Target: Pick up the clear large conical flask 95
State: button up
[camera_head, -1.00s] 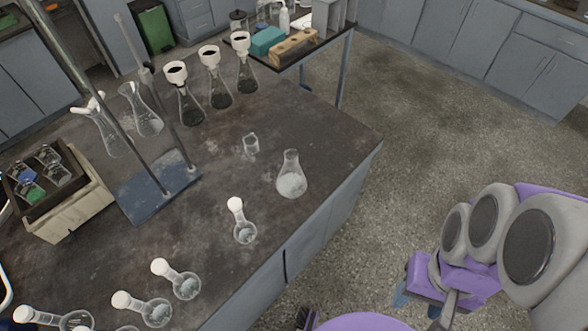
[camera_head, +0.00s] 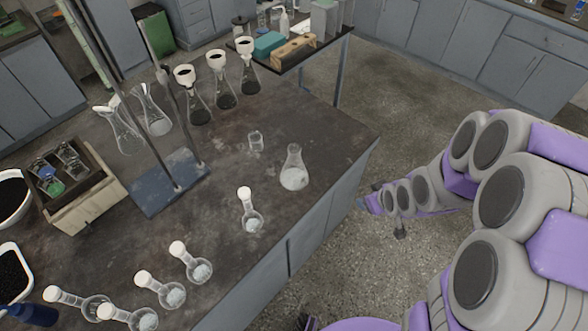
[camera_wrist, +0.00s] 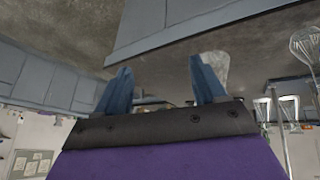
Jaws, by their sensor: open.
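A clear conical flask (camera_head: 294,173) with white powder in its bottom stands upright near the right edge of the dark bench. Two more clear conical flasks, (camera_head: 123,132) and (camera_head: 156,118), stand behind the stand at the left; no number can be read on any flask. My gripper (camera_head: 371,204) is off the bench's right side, right of and apart from the powder flask. In the wrist view, which looks upside down, my gripper (camera_wrist: 163,85) has its two blue fingers spread with nothing held between them. A pale flask shape (camera_wrist: 217,66) shows partly behind the right finger.
A small clear beaker (camera_head: 256,141) stands just left of the powder flask. Several round flasks with white stoppers, such as one (camera_head: 250,218), line the front. A metal stand (camera_head: 168,186) and a wooden box (camera_head: 88,206) are at left; filter-topped flasks stand behind.

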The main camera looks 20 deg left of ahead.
jog(key=w+a+f+n+t+y+p, duration=0.15)
jog(key=a+f+y, duration=0.3)
jog(key=a, duration=0.45)
jog(key=m+t+y+b, duration=0.1)
jog(key=m+t+y, duration=0.25)
jog(key=t, duration=0.35)
send_near(296, 156)
jog(key=shift+n+y, duration=0.3)
jog(key=x, duration=0.4)
jog(key=b+x, duration=0.1)
jog(key=x, duration=0.3)
jog(key=b+x, duration=0.1)
jog(key=x, duration=0.3)
jog(key=shift+w+d+f, duration=0.1)
jog(key=shift+d+f, duration=0.05)
jog(key=shift+f, duration=0.1)
grip_shut()
